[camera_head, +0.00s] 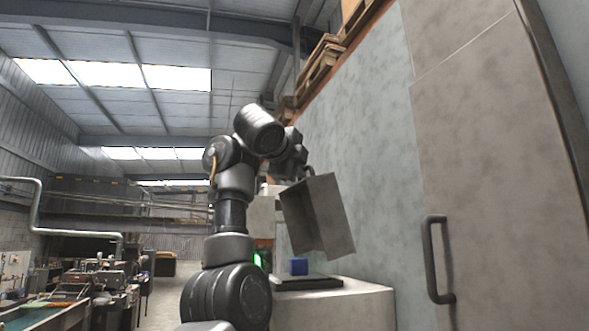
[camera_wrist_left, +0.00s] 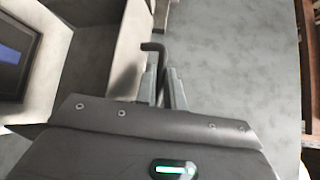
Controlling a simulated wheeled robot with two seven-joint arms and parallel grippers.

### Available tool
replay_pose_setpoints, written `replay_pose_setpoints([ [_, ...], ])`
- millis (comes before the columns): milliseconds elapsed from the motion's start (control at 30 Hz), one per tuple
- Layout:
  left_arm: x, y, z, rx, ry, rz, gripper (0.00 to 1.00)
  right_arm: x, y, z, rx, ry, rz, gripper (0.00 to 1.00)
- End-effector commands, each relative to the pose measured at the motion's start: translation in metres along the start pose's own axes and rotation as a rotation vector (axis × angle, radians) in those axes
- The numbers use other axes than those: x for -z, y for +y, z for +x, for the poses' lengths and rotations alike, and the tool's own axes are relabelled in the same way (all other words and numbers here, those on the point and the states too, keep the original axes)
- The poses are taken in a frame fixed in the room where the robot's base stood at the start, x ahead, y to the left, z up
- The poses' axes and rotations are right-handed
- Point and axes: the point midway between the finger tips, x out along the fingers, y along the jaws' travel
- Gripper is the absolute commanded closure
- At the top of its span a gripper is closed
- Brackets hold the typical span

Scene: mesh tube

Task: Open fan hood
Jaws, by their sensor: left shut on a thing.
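The fan hood (camera_head: 335,215) is a grey box-like cover with an open side, right of centre in the head view. It is tilted and stands above a pale counter. My left gripper (camera_wrist_left: 165,88) is shut on the hood's dark bent handle (camera_wrist_left: 152,47), whose end sticks out beyond the fingers. The hood's grey panels (camera_wrist_left: 130,50) show left of the fingers in the left wrist view. In the head view my left arm reaches the hood's upper edge, and its fingertips are mostly hidden. My right gripper is not in view.
A blue block (camera_head: 298,266) sits on a dark plate (camera_head: 310,283) on the counter (camera_head: 350,308) below the hood. A grey wall (camera_head: 370,150) runs close behind. A tall panel with a dark handle (camera_head: 431,260) stands at right. A screen (camera_wrist_left: 14,50) shows at left in the wrist view.

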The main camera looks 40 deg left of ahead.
Motion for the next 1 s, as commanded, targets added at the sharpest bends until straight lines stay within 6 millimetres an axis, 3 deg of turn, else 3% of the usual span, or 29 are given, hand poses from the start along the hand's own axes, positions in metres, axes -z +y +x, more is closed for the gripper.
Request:
replay_pose_setpoints([
  [433,0.0007,-0.0041,-0.0012,0.001,0.003,0.002,1.0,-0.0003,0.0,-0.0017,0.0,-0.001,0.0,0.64],
  [467,0.0006,-0.0041,-0.0012,0.001,0.003,0.001,0.88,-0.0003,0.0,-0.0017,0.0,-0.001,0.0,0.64],
  [633,0.0005,-0.0033,-0.0007,-0.001,0.002,0.003,0.67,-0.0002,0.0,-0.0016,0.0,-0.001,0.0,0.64],
  [1000,0.0012,0.0003,-0.0071,-0.002,0.001,0.004,0.67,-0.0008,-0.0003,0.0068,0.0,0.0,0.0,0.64],
])
